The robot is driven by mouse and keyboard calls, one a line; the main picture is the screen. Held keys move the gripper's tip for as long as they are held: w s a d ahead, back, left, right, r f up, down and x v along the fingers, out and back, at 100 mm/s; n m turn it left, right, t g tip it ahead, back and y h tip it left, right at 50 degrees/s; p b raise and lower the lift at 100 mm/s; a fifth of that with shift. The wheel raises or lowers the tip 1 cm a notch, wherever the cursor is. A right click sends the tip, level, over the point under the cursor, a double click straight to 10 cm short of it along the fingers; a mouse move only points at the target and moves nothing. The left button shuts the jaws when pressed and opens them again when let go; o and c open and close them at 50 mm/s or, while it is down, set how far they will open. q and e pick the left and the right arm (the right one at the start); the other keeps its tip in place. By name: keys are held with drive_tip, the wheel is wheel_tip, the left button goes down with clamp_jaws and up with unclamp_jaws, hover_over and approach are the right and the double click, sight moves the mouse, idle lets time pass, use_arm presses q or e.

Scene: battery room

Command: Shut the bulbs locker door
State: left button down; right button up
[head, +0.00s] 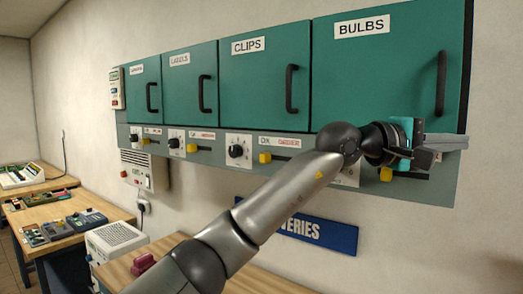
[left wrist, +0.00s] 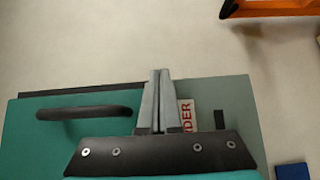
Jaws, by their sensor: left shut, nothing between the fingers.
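The bulbs locker door (head: 385,75) is a teal panel labelled BULBS at the right end of the wall lockers. It looks shut or nearly so; a thin dark strip shows along its right edge, and I cannot tell if a small gap is left. Its black handle (head: 441,83) is upright near that edge and also shows in the left wrist view (left wrist: 85,112). My left gripper (head: 450,142) is shut and empty, in front of the door's lower right corner, below the handle. I cannot tell if it touches the door. In the left wrist view, its fingertips (left wrist: 160,73) are together. My right gripper is not in view.
The clips locker (head: 262,80) and two more closed lockers stand to the left. A grey strip with knobs and yellow switches (head: 265,157) runs below. A blue sign (head: 325,236) hangs under it. Workbenches (head: 60,240) stand at the lower left. The wall right of the lockers is bare.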

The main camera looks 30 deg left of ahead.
use_arm(q)
drive_tip(key=shift+w, duration=0.45)
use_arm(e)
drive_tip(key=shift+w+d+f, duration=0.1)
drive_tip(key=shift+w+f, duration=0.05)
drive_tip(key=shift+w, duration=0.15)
use_arm(q)
drive_tip(key=shift+s, duration=0.1)
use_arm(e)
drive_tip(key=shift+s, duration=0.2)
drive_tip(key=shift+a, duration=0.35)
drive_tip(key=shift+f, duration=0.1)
